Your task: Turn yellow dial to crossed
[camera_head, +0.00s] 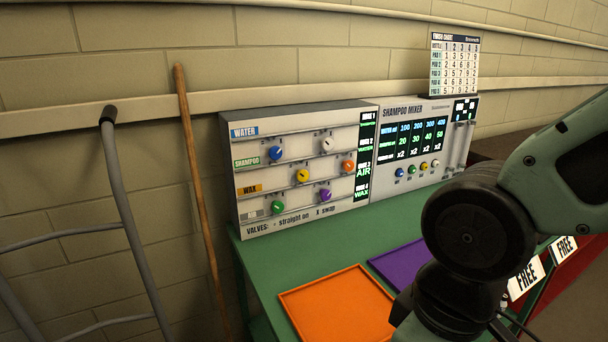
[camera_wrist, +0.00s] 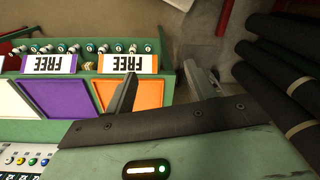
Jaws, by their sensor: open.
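The yellow dial (camera_head: 302,176) sits in the middle of the valve panel (camera_head: 251,205) in the head view, among blue, white, orange, green and purple dials. The panel's legend reads "straight on" and "X swap". The small pointer on the yellow dial is too fine to read for certain. My gripper shows in the wrist view, its two fingers (camera_wrist: 165,92) apart with nothing between them. In the wrist view it is over the bench's front edge and the floor, away from the panel. The fingers are hidden in the head view behind my arm.
The shampoo mixer (camera_head: 413,145) stands right of the panel, with a finish chart (camera_head: 454,65) above it. Orange (camera_head: 338,305) and purple (camera_head: 390,262) trays lie on the green bench (camera_head: 277,258). A wooden pole (camera_head: 196,190) and grey metal frame (camera_head: 130,225) stand left.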

